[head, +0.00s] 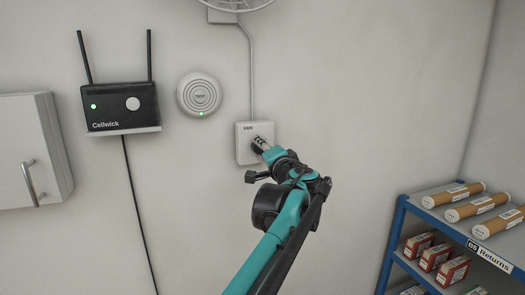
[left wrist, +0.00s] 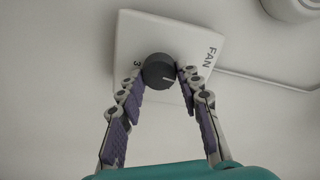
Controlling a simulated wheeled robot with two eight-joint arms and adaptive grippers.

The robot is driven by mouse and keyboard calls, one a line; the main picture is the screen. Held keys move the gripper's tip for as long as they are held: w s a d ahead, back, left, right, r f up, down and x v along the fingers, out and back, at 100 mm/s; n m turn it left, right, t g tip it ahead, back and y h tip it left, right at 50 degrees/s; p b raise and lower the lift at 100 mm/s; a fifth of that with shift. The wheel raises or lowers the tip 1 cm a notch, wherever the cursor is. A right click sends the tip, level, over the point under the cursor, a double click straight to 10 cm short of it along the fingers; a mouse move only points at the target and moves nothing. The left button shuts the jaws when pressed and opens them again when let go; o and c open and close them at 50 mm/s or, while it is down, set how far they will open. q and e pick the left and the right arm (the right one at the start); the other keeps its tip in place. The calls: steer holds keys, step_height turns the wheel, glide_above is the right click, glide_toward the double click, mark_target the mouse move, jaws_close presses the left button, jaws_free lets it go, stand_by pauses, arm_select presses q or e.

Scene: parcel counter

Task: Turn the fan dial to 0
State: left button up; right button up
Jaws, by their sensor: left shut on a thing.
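The white fan control box (head: 243,152) is on the wall in the middle of the head view, with a cable running up from it. It also shows in the left wrist view (left wrist: 190,28), turned, with the word FAN at its right and a 3 left of the dial. The round dark dial (left wrist: 158,69) has a pale pointer line toward its lower right; I cannot read which number it points at. My left gripper (left wrist: 160,78) has its fingertips on both sides of the dial, shut on it. In the head view the gripper (head: 261,144) hides most of the dial. My right gripper is out of view.
A fan cage (head: 240,5) is at the top edge. A round white detector (head: 199,95) and a black Cellwick router (head: 120,106) are on the wall at left, beside a white cabinet (head: 30,150). A blue shelf (head: 400,225) with tubes and boxes stands at lower right.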

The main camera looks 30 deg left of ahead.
arm_select(q)
steer(key=shift+f+n, duration=0.1)
steer(key=shift+n, duration=0.6)
steer(key=shift+s, duration=0.1)
steer(key=o, duration=1.1)
steer(key=shift+o, duration=0.2)
steer(key=v, duration=1.2)
